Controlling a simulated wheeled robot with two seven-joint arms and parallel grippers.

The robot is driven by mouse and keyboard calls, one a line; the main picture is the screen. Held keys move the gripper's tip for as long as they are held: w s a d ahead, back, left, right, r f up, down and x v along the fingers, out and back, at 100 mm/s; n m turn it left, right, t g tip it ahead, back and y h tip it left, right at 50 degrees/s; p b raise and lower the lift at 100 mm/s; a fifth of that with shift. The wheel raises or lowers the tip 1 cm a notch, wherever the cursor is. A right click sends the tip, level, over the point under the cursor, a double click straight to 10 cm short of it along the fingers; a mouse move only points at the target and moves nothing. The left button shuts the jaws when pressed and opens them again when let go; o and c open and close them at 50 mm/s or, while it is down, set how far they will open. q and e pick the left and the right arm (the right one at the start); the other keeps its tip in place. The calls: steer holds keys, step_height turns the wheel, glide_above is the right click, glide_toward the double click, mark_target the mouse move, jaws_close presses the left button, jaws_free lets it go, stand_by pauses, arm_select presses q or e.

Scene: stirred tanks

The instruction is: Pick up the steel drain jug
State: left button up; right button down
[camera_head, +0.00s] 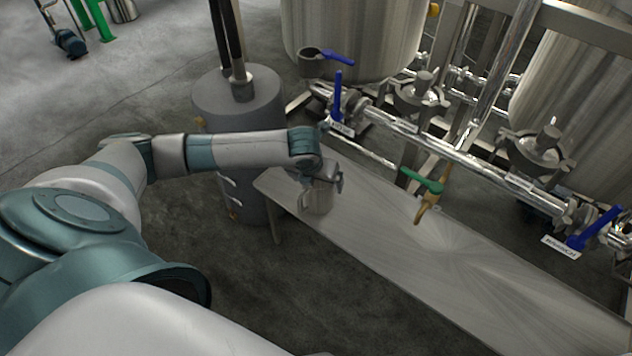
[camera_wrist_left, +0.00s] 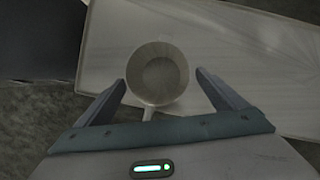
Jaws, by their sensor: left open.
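The steel drain jug (camera_head: 319,197) stands near the left end of the metal bench, partly covered from above by my left gripper (camera_head: 326,180). In the left wrist view I look down into the round open jug (camera_wrist_left: 157,72); its handle points toward my gripper. The two fingers of my left gripper (camera_wrist_left: 162,86) are spread apart, one on each side of the jug's near part, with visible gaps. The gripper is open and empty. My right gripper is not in view.
The metal bench (camera_head: 420,262) is clear to the right. Behind it run steel pipes with blue-handled valves (camera_head: 338,98) and a green-handled brass tap (camera_head: 424,182) over the bench. A grey cylinder (camera_head: 240,105) stands close left of the bench. Large tanks (camera_head: 352,35) stand behind.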

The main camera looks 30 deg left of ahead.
mark_target(319, 184)
arm_select(q)
steer(key=shift+f, duration=0.1)
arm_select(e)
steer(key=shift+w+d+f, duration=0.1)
arm_select(q)
steer(key=b+x, duration=0.1)
steer(key=x, duration=0.3)
steer(key=shift+w+a, duration=0.1)
steer(key=shift+w+f, duration=0.2)
steer(key=shift+f, duration=0.2)
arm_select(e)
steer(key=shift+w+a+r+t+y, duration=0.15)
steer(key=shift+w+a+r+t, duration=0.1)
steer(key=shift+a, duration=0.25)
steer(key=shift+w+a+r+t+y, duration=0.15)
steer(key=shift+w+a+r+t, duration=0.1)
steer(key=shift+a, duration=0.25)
arm_select(q)
steer(key=shift+c, duration=0.2)
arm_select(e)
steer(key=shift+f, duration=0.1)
arm_select(q)
steer(key=shift+a, duration=0.1)
steer(key=c, duration=1.2)
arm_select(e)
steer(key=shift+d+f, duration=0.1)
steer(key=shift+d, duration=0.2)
arm_select(q)
steer(key=shift+r, duration=0.1)
